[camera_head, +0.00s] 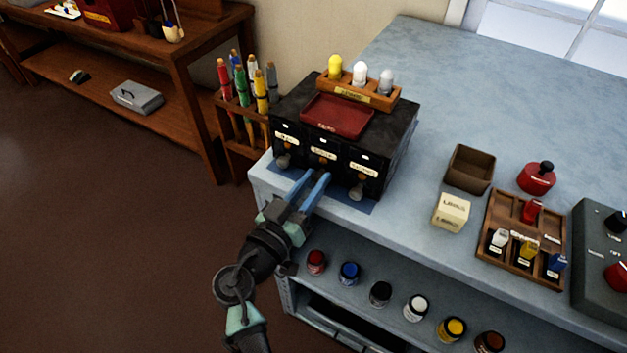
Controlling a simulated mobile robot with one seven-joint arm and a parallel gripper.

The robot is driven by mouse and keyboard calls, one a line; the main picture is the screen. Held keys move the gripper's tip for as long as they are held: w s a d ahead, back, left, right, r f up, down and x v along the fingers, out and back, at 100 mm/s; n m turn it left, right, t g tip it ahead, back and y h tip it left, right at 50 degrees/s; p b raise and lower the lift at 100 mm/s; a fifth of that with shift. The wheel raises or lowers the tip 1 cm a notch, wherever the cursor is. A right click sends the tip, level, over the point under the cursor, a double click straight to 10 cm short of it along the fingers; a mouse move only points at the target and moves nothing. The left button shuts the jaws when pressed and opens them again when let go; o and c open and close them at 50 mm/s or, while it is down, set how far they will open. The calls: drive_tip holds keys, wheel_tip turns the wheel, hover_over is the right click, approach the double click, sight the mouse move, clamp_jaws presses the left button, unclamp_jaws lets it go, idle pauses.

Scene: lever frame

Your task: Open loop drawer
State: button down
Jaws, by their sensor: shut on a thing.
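A black cabinet (403,137) with three small drawers side by side stands on the blue-grey bench. Each drawer has a pale label too small to read surely, so I cannot tell which is the loop drawer. All three drawers look closed.
A red tray (337,116) and a wooden rack with three bulbs (358,91) sit on the cabinet. A rack of coloured tubes (243,145) stands close on the left. A brown box (470,168) and a cream block (452,212) stand right. Jars (380,293) line the shelf below.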

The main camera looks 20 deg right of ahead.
drive_tip(key=b+v, duration=0.2)
drive_tip(key=v, duration=0.6)
drive_tip(key=shift+s+a, duration=0.1)
drive_tip(key=c, duration=0.7)
unclamp_jaws()
drive_tip(key=shift+o, duration=0.2)
drive_tip(key=b+v, duration=0.2)
drive_tip(key=v, duration=1.1)
drive_tip(key=shift+b, duration=0.35)
